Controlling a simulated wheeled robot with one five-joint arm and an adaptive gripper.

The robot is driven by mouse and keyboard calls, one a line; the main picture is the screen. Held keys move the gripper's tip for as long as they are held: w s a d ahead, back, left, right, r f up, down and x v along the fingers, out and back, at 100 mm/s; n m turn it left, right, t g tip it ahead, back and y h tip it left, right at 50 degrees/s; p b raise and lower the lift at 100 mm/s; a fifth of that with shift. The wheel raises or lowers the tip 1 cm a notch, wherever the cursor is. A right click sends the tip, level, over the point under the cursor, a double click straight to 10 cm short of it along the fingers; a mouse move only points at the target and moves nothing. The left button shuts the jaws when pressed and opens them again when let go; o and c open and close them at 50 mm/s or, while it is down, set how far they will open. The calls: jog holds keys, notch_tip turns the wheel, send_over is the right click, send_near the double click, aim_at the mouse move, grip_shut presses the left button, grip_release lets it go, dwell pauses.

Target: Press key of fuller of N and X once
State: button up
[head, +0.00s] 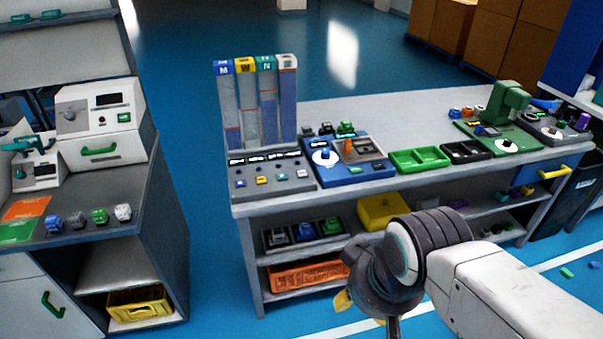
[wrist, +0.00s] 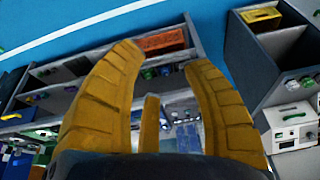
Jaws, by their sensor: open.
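A dispenser with several tall tubes stands on the left end of the workbench. The N tube (head: 268,112) has a green cap, with its blue fill reaching roughly the middle. The tube to its right has a white cap (head: 287,62) with an unclear letter; its blue fill (head: 287,105) stands higher, near the top. A grey key panel (head: 270,190) lies before the tubes, with a green key (head: 282,177) and a white key (head: 302,174) in its row. My gripper (wrist: 163,55) is open and empty in the wrist view, apart from the panel; the head view mostly hides it.
The workbench also bears a blue machine (head: 350,172), a green tray (head: 419,160) and a green press (head: 508,105). An orange crate (head: 305,276) sits on a lower shelf. A side cabinet (head: 125,185) stands left, with blue floor between.

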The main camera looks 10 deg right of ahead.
grip_shut()
dwell(0.3)
jog(key=c, duration=0.8)
grip_release()
jog(key=shift+c, duration=0.2)
